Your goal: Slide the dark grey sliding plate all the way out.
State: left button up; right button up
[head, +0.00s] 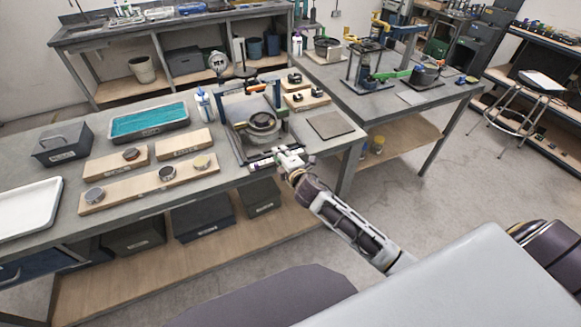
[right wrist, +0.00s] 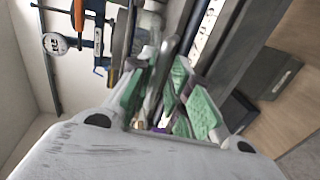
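The lever frame (head: 284,122) stands at the table's right end, with a round metal part (head: 262,122) inside it. The dark grey sliding plate (head: 246,143) appears to lie low in the frame under that part; its edges are hard to make out. My right gripper (head: 284,153) is at the frame's front edge. In the right wrist view its green-padded fingers (right wrist: 165,100) stand apart, with a grey bar (right wrist: 172,45) showing between and beyond them. I cannot tell whether they touch it. My left gripper is not in view.
A loose dark square mat (head: 331,125) lies right of the frame. Wooden boards with round pieces (head: 130,190), a teal-filled tray (head: 150,121) and a white bottle (head: 204,106) stand to its left. Dark bins (head: 203,218) sit on the shelf below. The floor in front right is clear.

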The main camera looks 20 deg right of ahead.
jog(key=v, duration=1.1)
jog(key=shift+s, duration=0.35)
jog(key=shift+m, duration=0.3)
dwell(0.7)
